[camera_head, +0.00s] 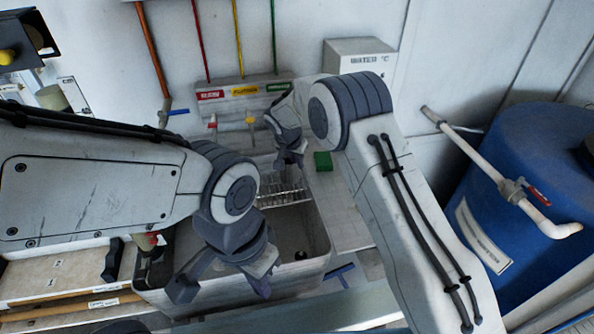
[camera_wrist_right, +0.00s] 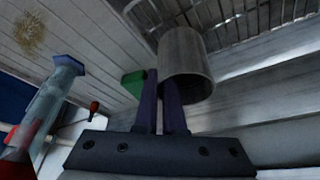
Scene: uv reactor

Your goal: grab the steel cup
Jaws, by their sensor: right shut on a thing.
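The grey steel cup (camera_wrist_right: 186,55) shows in the right wrist view at the tips of my right gripper (camera_wrist_right: 161,92). The two dark fingers are close together at the cup's near rim and wall, and the gripper is shut on it. In the head view my right gripper (camera_head: 290,155) is above the wire rack of the sink; I cannot make out the cup there, as the gripper and arm cover that spot. My left gripper (camera_head: 222,284) is low in the head view, over the front of the sink, with its fingers spread apart and nothing between them.
The sink (camera_head: 325,240) holds a wire rack (camera_head: 285,189). A green block (camera_head: 323,161) lies on the counter right of my right gripper. Labelled taps and a white water box (camera_head: 358,58) are at the back wall. A blue barrel (camera_head: 540,150) with a pipe stands at right.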

